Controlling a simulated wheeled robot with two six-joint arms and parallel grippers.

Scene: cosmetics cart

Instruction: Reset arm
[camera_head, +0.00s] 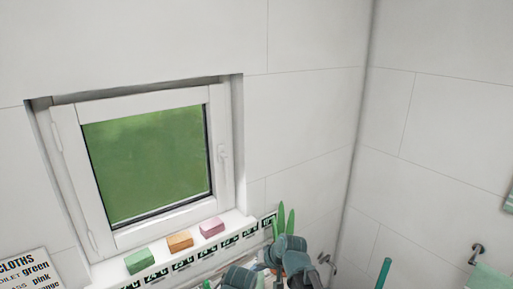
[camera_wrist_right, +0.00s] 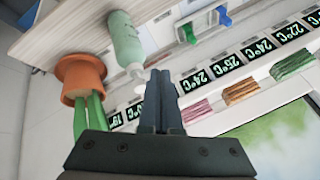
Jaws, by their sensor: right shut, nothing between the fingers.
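My right gripper (camera_wrist_right: 160,76) shows in the right wrist view with its two dark fingers together and nothing between them. Its tips are close to a pale green bottle (camera_wrist_right: 126,42) in that picture; I cannot tell whether they touch. In the head view, dark teal arm links of mine show at the bottom centre, in front of the right end of the window sill. No gripper fingers can be made out there, and my left gripper does not show.
Green, orange and pink folded cloths (camera_head: 180,241) lie on the sill below a shut window (camera_head: 150,160). Temperature labels (camera_wrist_right: 226,66) run along the edge. A terracotta pot (camera_wrist_right: 80,76) with green leaves stands near the bottle. Blue and green clips (camera_wrist_right: 188,32) are beyond. The upper wall is bare.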

